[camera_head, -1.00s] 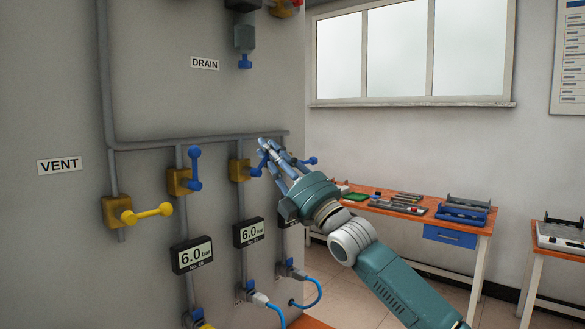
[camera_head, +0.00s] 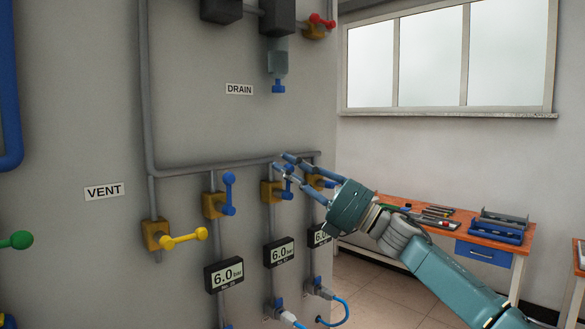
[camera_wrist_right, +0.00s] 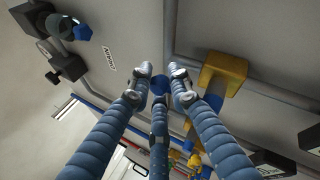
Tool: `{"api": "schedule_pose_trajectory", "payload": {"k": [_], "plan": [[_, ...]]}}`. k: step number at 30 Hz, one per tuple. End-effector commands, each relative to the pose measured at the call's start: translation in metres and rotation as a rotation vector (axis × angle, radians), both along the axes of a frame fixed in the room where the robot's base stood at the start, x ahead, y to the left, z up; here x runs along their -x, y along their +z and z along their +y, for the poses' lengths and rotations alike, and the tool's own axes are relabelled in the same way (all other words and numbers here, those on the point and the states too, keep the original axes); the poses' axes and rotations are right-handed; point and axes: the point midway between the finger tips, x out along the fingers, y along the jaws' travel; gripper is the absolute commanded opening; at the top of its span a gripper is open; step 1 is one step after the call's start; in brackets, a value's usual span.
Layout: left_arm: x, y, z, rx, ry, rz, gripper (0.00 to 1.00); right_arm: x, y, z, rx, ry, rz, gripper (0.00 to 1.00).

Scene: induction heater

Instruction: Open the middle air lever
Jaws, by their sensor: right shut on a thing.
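The middle air lever is blue and sits on a yellow valve body (camera_head: 267,191) on the grey panel. Its blue hub (camera_head: 287,195) shows in the head view, but its upper part is largely hidden by fingers. My right gripper (camera_head: 283,164) reaches in from the right and is shut on this lever near its top. In the right wrist view, the lever's round blue knob (camera_wrist_right: 158,86) lies between the fingertips, with the yellow valve body (camera_wrist_right: 223,70) beside them. My left gripper is not in view.
The left air lever (camera_head: 229,192) points up, close to the middle one. The right valve (camera_head: 316,182) is partly behind my fingers. A yellow vent lever (camera_head: 184,239) points right. Pressure gauges (camera_head: 279,252) hang below. A workbench (camera_head: 505,254) stands at the right.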

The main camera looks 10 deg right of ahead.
Motion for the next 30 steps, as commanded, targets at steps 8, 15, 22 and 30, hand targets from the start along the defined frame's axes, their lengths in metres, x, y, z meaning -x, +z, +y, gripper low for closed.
{"api": "schedule_pose_trajectory", "payload": {"k": [8, 15, 22, 30], "plan": [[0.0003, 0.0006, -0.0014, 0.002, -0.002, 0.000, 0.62, 0.0030, -0.0067, 0.0072, 0.042, 0.010, -0.024, 0.00], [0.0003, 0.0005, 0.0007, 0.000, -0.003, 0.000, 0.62, 0.0031, -0.0078, 0.0078, 0.045, 0.011, -0.024, 0.00], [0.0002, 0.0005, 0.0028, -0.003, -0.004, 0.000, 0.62, 0.0029, -0.0077, 0.0076, 0.045, 0.010, -0.023, 0.39], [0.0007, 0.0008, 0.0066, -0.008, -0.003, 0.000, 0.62, 0.0025, -0.0041, 0.0044, 0.039, 0.005, -0.025, 0.39]]}}
